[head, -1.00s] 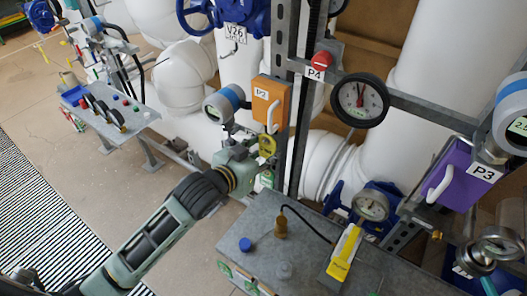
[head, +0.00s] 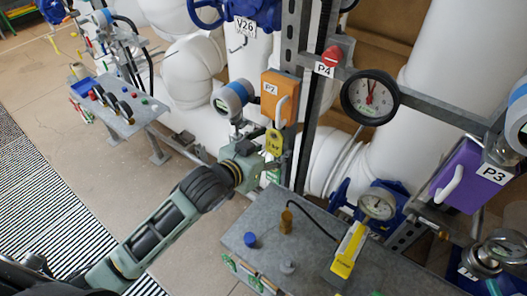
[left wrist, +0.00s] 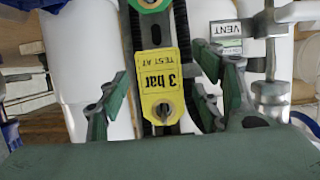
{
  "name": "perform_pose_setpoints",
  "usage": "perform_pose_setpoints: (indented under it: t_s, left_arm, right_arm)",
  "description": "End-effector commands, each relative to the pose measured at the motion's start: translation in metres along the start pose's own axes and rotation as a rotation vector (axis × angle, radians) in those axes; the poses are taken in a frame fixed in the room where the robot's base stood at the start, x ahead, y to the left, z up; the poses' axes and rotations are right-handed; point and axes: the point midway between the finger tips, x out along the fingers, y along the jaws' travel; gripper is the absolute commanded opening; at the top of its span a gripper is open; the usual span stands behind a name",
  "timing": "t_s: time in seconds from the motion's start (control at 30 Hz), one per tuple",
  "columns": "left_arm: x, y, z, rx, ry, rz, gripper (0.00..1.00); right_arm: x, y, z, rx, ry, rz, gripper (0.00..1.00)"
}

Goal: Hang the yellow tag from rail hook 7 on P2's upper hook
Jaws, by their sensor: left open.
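The yellow tag (head: 274,143), marked "TEST AT 3 bar", hangs upright just below the orange box (head: 280,97), whose small label is blurred. In the left wrist view the tag (left wrist: 160,80) appears upside down, its hole at the picture's bottom, with a grey hook end showing at the hole. My left gripper (head: 272,160) is at the tag; in the left wrist view its green fingers (left wrist: 165,100) stand open on either side, apart from the tag. The rest of the hook is hidden. My right gripper is out of view.
A grey bench (head: 300,250) with a blue cap, a brass fitting and a yellow item stands below. A gauge (head: 370,97) and the purple P3 box (head: 458,175) are at right. A steel upright (head: 296,60) is close behind the tag. A VENT label (left wrist: 226,30) is beside the fingers.

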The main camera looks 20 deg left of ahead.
Motion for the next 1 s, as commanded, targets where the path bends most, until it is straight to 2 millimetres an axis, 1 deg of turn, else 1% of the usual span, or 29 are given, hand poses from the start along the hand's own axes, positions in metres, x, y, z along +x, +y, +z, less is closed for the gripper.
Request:
perform_pose_setpoints:
  t_s: [0.17, 0.4, 0.53, 0.7, 1.0]
  left_arm:
    - [-0.026, 0.0, 0.001, 0.001, -0.002, 0.001, 0.6]
    - [-0.079, 0.0, 0.002, 0.001, -0.003, 0.0, 0.6]
    - [-0.1, 0.0, 0.002, 0.0, -0.003, 0.0, 0.6]
    - [-0.114, 0.0, 0.001, 0.001, -0.002, 0.0, 0.6]
    - [-0.117, 0.0, 0.0, 0.0, -0.001, 0.0, 0.6]
  right_arm:
    - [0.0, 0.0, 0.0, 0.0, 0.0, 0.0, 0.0]
    - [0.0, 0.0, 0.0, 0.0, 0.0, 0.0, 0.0]
    - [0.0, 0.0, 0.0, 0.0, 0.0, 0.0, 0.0]
    - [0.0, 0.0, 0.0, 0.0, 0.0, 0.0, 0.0]
    - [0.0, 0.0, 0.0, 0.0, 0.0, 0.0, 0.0]
